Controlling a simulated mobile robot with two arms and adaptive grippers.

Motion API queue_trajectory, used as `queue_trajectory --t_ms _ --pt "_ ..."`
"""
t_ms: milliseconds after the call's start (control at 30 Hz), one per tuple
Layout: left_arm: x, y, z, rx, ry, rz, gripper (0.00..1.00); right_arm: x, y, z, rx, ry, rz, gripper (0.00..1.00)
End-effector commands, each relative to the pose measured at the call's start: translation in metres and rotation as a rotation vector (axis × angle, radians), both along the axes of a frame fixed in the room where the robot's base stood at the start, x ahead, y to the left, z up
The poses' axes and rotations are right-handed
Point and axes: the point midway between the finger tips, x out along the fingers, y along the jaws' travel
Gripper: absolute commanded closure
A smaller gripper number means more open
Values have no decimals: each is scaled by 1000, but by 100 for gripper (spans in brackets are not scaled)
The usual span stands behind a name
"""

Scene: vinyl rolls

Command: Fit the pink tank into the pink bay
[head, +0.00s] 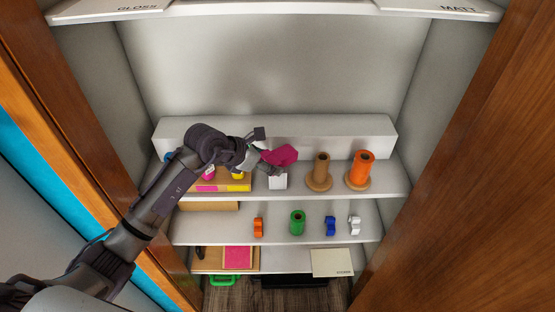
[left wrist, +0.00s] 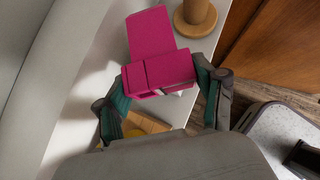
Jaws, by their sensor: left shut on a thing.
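The pink tank (head: 281,154) is a blocky magenta piece with a narrower end. My left gripper (head: 266,164) is shut on it and holds it above the upper shelf, right of a low yellow-and-pink tray (head: 239,187). In the left wrist view the pink tank (left wrist: 152,35) sits between the two fingers of the left gripper (left wrist: 160,76), its narrower part pointing away. The tray's front has magenta and yellow patches, and small pink and yellow items stand at it. My arm partly covers the tray, so I cannot make out a pink bay for certain. My right gripper is not in view.
A white box (head: 278,182) stands just below the tank. A brown spool (head: 320,168) and an orange roll (head: 361,168) stand to its right. The lower shelf holds a green roll (head: 297,222) and small orange, blue and white items. Wooden cabinet sides bound the space.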

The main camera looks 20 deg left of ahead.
Motion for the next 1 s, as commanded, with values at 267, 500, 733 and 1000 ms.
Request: queue_trajectory --t_ms 267,500,733,1000 --pt "0 0 17 0 -2 -1 70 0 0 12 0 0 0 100" --pt "0 0 28 1 0 -1 70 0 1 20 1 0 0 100" --pt "0 0 40 1 0 -1 70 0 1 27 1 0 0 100" --pt "0 0 47 1 0 -1 70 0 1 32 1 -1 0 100"
